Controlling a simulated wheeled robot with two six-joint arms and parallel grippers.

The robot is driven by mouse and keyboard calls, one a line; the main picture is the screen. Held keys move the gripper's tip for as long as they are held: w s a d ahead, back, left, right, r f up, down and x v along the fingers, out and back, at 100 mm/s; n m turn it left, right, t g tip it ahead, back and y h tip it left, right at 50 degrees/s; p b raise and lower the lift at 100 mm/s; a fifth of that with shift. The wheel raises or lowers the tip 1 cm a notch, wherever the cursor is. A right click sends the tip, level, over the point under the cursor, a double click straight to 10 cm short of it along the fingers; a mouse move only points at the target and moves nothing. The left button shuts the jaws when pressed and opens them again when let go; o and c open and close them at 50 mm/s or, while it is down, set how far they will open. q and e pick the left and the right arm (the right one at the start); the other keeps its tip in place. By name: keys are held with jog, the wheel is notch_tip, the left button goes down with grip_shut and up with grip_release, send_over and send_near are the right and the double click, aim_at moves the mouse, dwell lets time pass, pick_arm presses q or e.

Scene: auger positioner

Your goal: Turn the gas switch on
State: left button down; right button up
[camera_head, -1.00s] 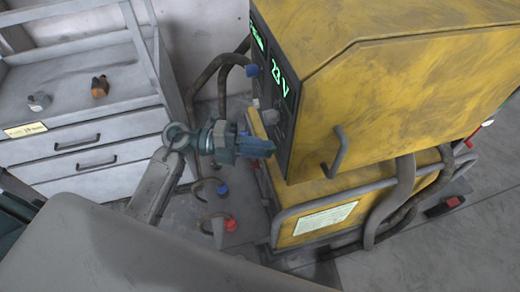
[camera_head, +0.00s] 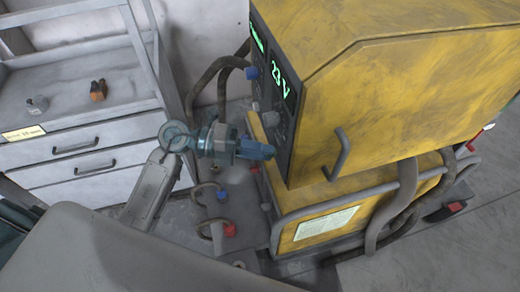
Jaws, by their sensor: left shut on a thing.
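The yellow machine (camera_head: 400,95) stands at the right. Its dark control panel (camera_head: 281,118) faces left and carries a green "23 V" display (camera_head: 280,77), a blue knob (camera_head: 251,72) and a grey knob (camera_head: 268,118). My left gripper (camera_head: 268,152) is at the lower part of this panel, with its fingertips against the panel side. It is shut on a small part there, which looks to be the gas switch; the fingers hide it. I cannot read its position. My right gripper is not in view.
Hoses (camera_head: 208,75) run behind the panel. Red (camera_head: 229,230) and blue (camera_head: 222,195) fittings sit low, below my left gripper. A grey drawer cabinet (camera_head: 85,125) with two small objects on top is at the left. A handle (camera_head: 338,155) juts from the machine's front.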

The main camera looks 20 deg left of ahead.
pick_arm(q)
jog(key=c, duration=1.5)
grip_release()
jog(key=shift+f, duration=0.2)
jog(key=shift+o, duration=0.9)
jog(key=shift+r, duration=0.1)
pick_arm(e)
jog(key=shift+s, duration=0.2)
pick_arm(q)
jog(key=b+v, duration=0.2)
jog(key=v, duration=0.8)
jog(key=shift+a, duration=0.4)
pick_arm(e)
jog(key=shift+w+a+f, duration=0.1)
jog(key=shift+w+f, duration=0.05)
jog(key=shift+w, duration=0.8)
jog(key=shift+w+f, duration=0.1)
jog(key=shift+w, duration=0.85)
pick_arm(q)
jog(key=shift+s, duration=0.1)
